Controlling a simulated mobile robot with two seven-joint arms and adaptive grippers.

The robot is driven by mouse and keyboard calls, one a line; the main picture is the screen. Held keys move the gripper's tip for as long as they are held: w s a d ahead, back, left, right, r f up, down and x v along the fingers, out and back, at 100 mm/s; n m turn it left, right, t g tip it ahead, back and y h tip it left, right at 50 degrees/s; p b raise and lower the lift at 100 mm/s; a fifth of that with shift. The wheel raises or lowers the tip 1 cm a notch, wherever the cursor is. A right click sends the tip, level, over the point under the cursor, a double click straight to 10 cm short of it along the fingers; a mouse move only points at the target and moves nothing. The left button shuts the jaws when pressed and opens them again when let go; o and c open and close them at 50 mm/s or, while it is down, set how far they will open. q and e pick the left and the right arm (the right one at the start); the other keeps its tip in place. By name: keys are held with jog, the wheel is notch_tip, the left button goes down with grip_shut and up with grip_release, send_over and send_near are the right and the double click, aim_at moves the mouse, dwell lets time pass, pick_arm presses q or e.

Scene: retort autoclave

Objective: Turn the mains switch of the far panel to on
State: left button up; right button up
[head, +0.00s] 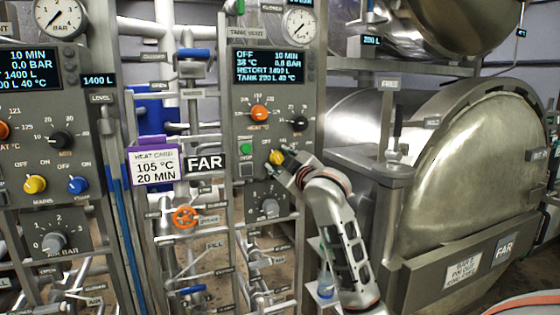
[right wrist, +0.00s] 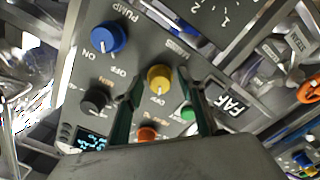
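The far panel (head: 243,130) is the grey panel beside the black FAR sign (head: 205,163). Its display (head: 268,66) reads OFF on the top line. The yellow mains knob (head: 276,157) sits low on the panel, partly covered by my right gripper (head: 284,165) in the head view. In the right wrist view the yellow knob (right wrist: 160,78) shows between and just beyond the two fingertips, its white mark toward the OFF label. My right gripper (right wrist: 163,85) is open; contact with the knob cannot be told. My left gripper is not in view.
Close around the mains knob are a blue pump knob (right wrist: 108,37), a black knob (right wrist: 95,101), a green button (right wrist: 187,113) and an orange knob (head: 259,113). Another panel with its own yellow knob (head: 35,184) stands at left. The retort (head: 470,170) fills the right.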

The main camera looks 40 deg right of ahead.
jog(key=shift+c, duration=0.3)
jog(key=c, duration=1)
jog(key=shift+c, duration=0.2)
jog(key=shift+m, duration=0.3)
jog(key=m, duration=0.5)
jog(key=shift+m, duration=0.3)
jog(key=m, duration=0.5)
jog(key=shift+m, duration=0.3)
